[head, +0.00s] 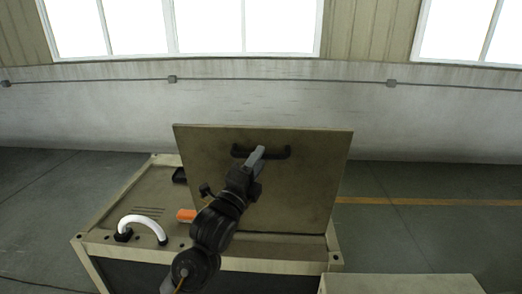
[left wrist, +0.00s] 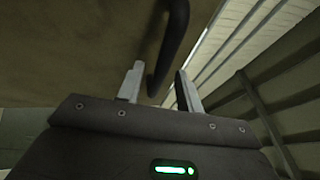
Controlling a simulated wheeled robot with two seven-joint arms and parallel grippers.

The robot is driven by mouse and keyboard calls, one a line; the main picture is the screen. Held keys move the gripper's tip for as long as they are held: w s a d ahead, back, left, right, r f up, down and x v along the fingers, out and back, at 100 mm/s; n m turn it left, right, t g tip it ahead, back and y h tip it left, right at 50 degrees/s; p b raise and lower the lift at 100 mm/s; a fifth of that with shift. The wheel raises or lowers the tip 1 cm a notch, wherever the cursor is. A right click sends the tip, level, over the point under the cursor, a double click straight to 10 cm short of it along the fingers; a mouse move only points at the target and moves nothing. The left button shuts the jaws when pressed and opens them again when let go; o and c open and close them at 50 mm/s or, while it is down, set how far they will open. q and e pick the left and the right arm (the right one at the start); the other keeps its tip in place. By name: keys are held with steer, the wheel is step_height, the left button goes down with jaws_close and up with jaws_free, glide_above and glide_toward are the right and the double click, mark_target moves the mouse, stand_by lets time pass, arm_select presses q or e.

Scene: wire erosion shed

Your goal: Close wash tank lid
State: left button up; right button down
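The wash tank lid (head: 305,195), a flat beige-grey panel, stands raised and nearly upright on the tank (head: 120,195) in the head view. A black bar handle (head: 277,155) is fixed near its upper edge. My left gripper (head: 258,157) is at the handle, overlapping its middle in the head view. In the left wrist view the two fingers of my left gripper (left wrist: 160,88) are apart, and the handle (left wrist: 172,40) reaches down between them. I cannot tell whether either finger touches it. My right gripper is not in view.
A white curved hose (head: 143,220) and an orange item (head: 186,215) are on the tank top, left of the lid. A beige box top (head: 400,284) is at the lower right. Open floor (head: 430,235) lies to the right, and a wall (head: 280,100) stands behind.

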arm_select(q)
steer(key=shift+x, duration=1.1)
jaws_close()
